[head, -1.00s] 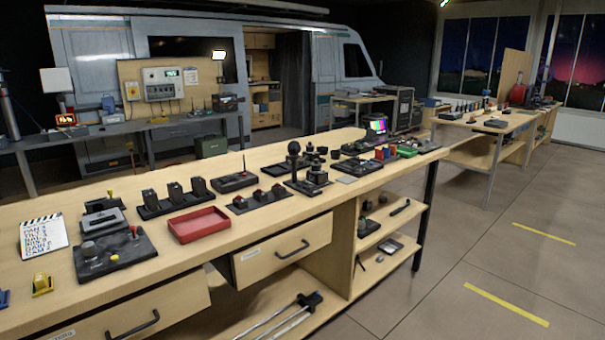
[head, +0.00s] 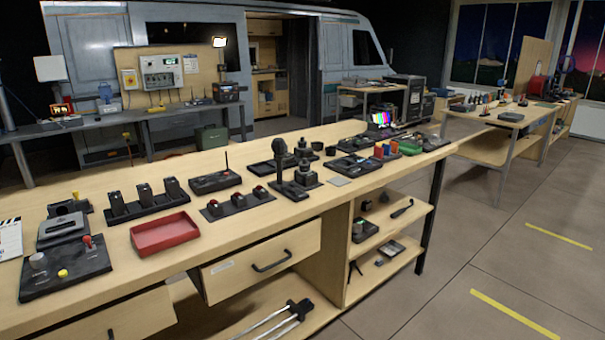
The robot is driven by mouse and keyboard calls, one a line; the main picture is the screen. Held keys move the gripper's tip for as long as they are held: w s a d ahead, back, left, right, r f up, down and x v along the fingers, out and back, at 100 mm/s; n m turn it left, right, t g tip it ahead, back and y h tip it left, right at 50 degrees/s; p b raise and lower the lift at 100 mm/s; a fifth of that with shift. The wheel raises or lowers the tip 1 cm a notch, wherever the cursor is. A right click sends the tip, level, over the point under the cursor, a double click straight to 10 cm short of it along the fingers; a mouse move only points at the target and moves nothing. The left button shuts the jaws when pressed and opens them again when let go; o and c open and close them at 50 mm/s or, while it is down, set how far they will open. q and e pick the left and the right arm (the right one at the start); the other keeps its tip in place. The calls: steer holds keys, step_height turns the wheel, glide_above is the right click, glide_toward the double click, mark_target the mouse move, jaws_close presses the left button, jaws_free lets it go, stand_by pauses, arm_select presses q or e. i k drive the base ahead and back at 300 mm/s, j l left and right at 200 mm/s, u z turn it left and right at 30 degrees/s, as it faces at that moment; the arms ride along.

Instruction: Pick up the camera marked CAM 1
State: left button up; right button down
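I cannot read a CAM 1 mark on anything in the head view, and I cannot tell which item is that camera. On the wooden workbench (head: 330,196), a black rack holds three upright dark units (head: 145,195). A dark post-like piece (head: 280,155) and a blocky black item (head: 305,175) stand further right. Neither of my grippers is in view.
A red tray (head: 165,236) lies near the bench's front edge, left of a partly open drawer (head: 262,262). A control panel with a red-topped stick (head: 65,270) is at the left. Open shelves (head: 390,230) are below.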

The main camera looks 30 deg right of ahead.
mark_target(305, 176)
steer(key=i+l+u, duration=0.1)
steer(key=l, duration=0.4)
steer(key=i+l+u, duration=0.1)
steer(key=l, duration=0.45)
steer(key=i+l, duration=0.1)
steer(key=l, duration=0.4)
steer(key=i+l, duration=0.1)
steer(key=l, duration=0.5)
steer(key=i+l, duration=0.1)
steer(key=l, duration=0.5)
steer(key=i+l+u, duration=0.1)
steer(key=l, duration=0.45)
steer(key=i+l, duration=0.1)
steer(key=l, duration=0.5)
